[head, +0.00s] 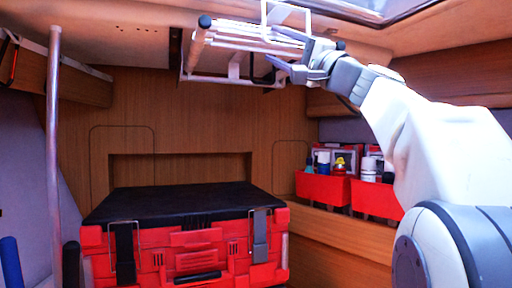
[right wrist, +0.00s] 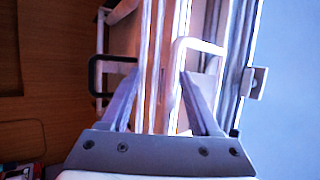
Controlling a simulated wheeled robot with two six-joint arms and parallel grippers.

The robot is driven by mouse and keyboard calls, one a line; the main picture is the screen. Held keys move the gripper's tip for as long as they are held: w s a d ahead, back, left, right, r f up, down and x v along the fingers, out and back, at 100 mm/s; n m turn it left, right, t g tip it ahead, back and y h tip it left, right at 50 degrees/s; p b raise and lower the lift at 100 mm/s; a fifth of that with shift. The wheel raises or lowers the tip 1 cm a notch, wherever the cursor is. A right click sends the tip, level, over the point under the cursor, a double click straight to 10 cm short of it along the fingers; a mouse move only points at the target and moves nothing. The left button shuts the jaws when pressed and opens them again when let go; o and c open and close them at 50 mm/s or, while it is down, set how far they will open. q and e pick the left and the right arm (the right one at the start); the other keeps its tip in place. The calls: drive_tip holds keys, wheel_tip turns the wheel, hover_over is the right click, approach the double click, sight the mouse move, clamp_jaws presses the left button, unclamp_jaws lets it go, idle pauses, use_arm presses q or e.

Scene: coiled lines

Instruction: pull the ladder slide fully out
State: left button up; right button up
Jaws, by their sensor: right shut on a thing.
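The ladder slide (head: 235,42) hangs under the ceiling at the top middle of the head view. It is a set of pale metal rails with white brackets and a dark end cap at its left end. My right gripper (head: 285,50) is at its right end, shut on it. In the right wrist view the long rails of the ladder slide (right wrist: 152,40) run between the two fingers of my right gripper (right wrist: 155,85). A white loop (right wrist: 198,43) stands beside the right fingertip. The exact contact is hard to make out. My left gripper is not in view.
A red case (head: 195,262) with a black top stands below the slide. Red bins (head: 322,187) with bottles sit on a wooden ledge at the right. A pale upright pole (head: 54,150) stands at the left. The space between slide and case is free.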

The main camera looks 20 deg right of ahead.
drive_tip(key=w+f+b+v, duration=0.1)
drive_tip(key=b+v, duration=0.5)
drive_tip(key=v, duration=0.3)
drive_tip(key=w+a+f+g, duration=0.2)
drive_tip(key=w+a+f, duration=0.2)
drive_tip(key=f, duration=0.3)
drive_tip(key=w+a+f+g, duration=0.3)
drive_tip(key=w+a+f, duration=0.1)
drive_tip(key=f, duration=0.3)
drive_tip(key=shift+a+f, duration=0.15)
drive_tip(key=shift+f, duration=0.2)
